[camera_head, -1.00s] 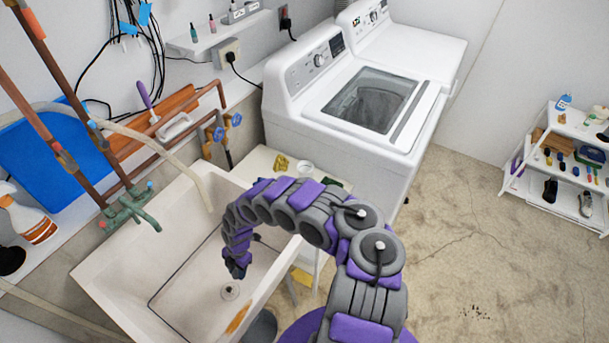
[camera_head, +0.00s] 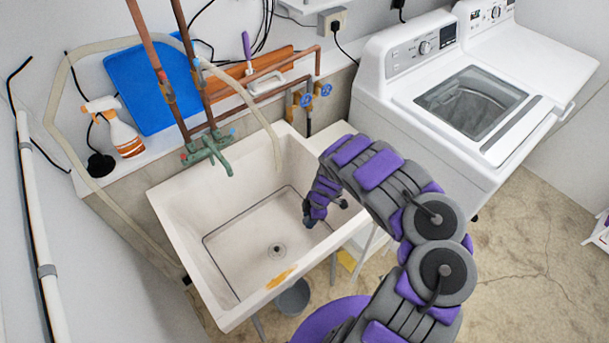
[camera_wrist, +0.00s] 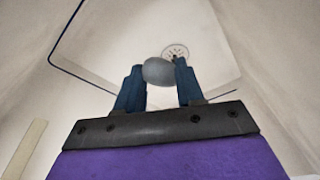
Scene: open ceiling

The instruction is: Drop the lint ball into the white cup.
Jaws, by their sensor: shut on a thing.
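My gripper (camera_head: 310,219) hangs over the right part of the white sink (camera_head: 183,228). In the wrist view its two blue fingers are closed on a small grey lint ball (camera_wrist: 158,71). The ball sits between the fingertips, with the sink floor and drain (camera_wrist: 175,52) beyond it. In the head view the ball cannot be made out. I cannot make out the white cup in either current view; my arm covers much of the side table right of the sink.
A green tap (camera_head: 208,149) and copper pipes rise at the sink's back edge. A spray bottle (camera_head: 118,130) and a blue board (camera_head: 150,90) stand behind it. A washing machine (camera_head: 455,100) is at the right. A grey bucket (camera_head: 292,298) is below the sink. Open floor lies at the right.

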